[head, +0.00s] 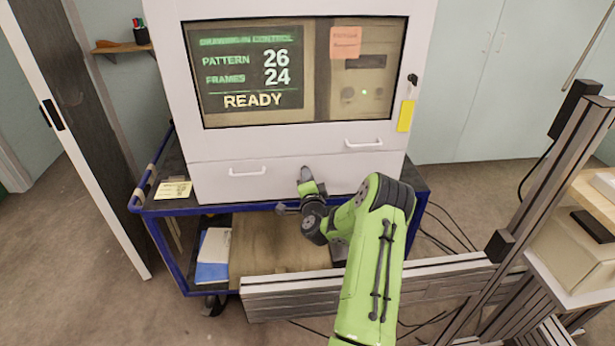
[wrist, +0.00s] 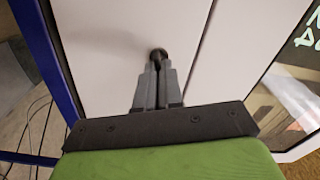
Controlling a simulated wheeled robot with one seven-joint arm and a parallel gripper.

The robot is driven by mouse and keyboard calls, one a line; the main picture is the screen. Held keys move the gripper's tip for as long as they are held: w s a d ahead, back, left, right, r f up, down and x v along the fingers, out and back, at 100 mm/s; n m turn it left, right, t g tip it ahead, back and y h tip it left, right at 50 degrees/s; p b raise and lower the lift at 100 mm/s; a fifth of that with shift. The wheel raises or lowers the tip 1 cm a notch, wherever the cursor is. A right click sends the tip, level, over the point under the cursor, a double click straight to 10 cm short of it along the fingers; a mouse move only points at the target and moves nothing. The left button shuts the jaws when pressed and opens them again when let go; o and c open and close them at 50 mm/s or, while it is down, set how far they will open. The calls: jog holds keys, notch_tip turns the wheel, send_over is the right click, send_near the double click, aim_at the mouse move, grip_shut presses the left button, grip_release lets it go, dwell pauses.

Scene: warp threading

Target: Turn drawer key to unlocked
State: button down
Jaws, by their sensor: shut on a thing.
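The drawer (head: 226,181) is the lower white front of the control cabinet, with a white handle (head: 247,172) at its left; it looks closed. My gripper (head: 305,174) reaches up to this front, right of the handle. In the wrist view, my gripper's fingers (wrist: 158,78) are close together on a small dark round key (wrist: 157,53) at the white panel. The fingers hide most of the key, so I cannot tell its turn angle. In the head view, my gripper hides the key.
A black knob or key (head: 412,79) with a yellow tag (head: 405,116) sits on the cabinet's right side. The cabinet screen (head: 244,73) reads READY. The cabinet stands on a blue-framed cart (head: 162,208). A metal beam (head: 265,298) crosses in front; an upright frame (head: 545,185) stands right.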

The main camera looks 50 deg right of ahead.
jog(key=shift+d+f+m+p, duration=0.1)
jog(key=shift+m+p, duration=0.25)
jog(key=shift+m, duration=1.55)
jog(key=c, duration=1.3)
grip_release()
